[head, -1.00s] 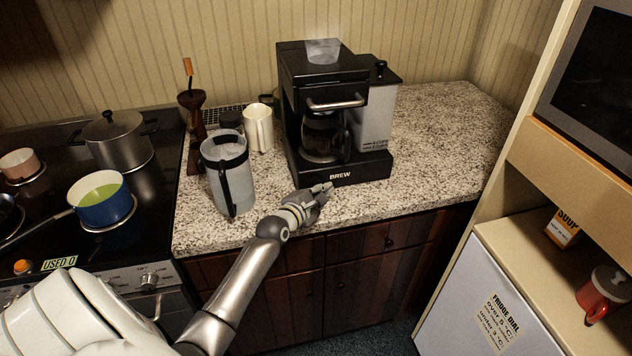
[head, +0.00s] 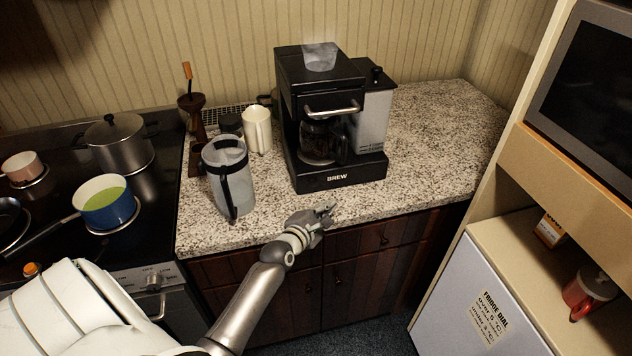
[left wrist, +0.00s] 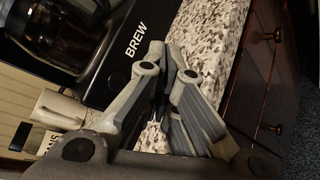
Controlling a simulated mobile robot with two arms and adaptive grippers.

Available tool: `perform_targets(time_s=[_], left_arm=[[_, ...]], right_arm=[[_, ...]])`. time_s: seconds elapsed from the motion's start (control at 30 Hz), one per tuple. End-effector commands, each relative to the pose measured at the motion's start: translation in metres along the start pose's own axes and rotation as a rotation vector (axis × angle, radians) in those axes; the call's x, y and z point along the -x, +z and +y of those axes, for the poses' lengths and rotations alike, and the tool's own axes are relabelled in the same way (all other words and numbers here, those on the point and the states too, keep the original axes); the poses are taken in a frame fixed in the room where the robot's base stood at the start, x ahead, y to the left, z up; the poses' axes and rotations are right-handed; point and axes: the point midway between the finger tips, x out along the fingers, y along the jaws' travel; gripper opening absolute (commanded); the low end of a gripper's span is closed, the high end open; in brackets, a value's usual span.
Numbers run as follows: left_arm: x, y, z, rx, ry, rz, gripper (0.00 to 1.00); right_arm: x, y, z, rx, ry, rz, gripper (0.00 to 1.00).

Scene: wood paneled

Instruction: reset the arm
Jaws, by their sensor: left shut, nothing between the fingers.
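My left gripper (head: 326,211) is shut and empty. In the head view it is in front of the coffee maker, near the front edge of the granite counter (head: 430,140). Its fingers also show in the left wrist view (left wrist: 165,95), with the counter behind them. The black coffee maker (head: 335,176), marked BREW, stands on the counter, apart from the gripper. It also shows in the left wrist view (left wrist: 112,70). A glass pot (head: 318,145) sits inside it. My right gripper is not in view.
A clear pitcher (head: 232,180) and a cream mug (head: 257,130) stand left of the coffee maker. The stove (head: 60,235) holds a blue pot (head: 108,208) and a lidded pot (head: 120,145). A shelf (head: 500,235) with a red mug (head: 588,290) is at right.

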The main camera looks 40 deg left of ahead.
Motion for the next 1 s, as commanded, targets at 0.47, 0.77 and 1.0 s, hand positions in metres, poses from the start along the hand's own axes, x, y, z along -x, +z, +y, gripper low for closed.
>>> perform_targets(time_s=[0.47, 0.77, 1.0], left_arm=[[0.02, 0.016, -0.028, -0.24, -0.12, -0.027, 0.0], [0.116, 0.047, -0.109, -1.042, -0.493, -0.202, 0.0], [0.21, 0.051, -0.142, -1.602, -0.751, -0.434, 0.0]], right_arm=[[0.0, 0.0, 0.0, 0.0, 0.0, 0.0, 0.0], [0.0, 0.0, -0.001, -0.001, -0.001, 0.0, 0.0], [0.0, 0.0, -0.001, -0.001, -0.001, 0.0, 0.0]])
